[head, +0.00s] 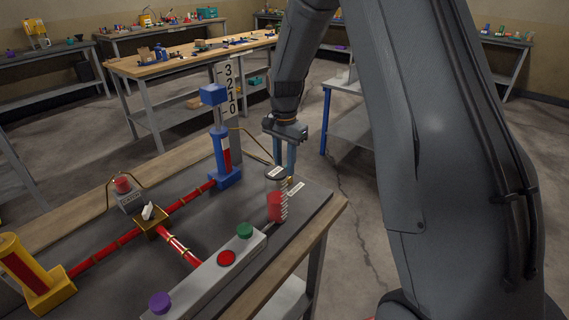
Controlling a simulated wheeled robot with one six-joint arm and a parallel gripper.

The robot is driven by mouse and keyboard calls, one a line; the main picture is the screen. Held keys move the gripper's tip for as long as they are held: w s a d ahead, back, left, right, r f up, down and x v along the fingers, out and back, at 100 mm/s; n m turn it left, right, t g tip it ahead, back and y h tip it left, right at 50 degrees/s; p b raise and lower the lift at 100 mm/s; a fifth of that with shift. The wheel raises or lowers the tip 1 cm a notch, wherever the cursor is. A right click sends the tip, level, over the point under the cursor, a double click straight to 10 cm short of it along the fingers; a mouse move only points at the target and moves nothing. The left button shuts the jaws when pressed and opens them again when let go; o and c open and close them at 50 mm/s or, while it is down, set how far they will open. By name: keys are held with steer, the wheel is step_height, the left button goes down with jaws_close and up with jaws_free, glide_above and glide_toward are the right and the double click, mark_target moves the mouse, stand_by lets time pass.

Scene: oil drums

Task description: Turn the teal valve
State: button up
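No valve that is plainly teal shows. The nearest in colour is a dark green round knob (245,230) at the far end of a grey panel on the bench. A small white lever (148,211) sits on a brass block where red pipes meet. My gripper (285,172) points down past the bench's far right corner, beside or behind a clear cylinder with red contents (277,207). The cylinder partly hides the fingertips, so I cannot tell whether they touch it or how far apart they are. My gripper is apart from the green knob.
The panel also carries a red knob (227,258) and a purple knob (160,302). A blue column (222,155) with a scale board (231,90) stands behind; a yellow column (25,270) stands left. A red button box (125,193) is near the pipes. Floor right of the bench is clear.

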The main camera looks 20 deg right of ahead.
jaws_close()
steer(key=shift+n, duration=0.3)
steer(key=n, duration=0.3)
steer(key=shift+n, duration=0.3)
steer(key=n, duration=0.3)
steer(key=shift+r+n+p, duration=0.1)
steer(key=shift+n+p, duration=0.2)
steer(key=n, duration=0.4)
steer(key=shift+n, duration=2.1)
steer(key=shift+w, duration=0.1)
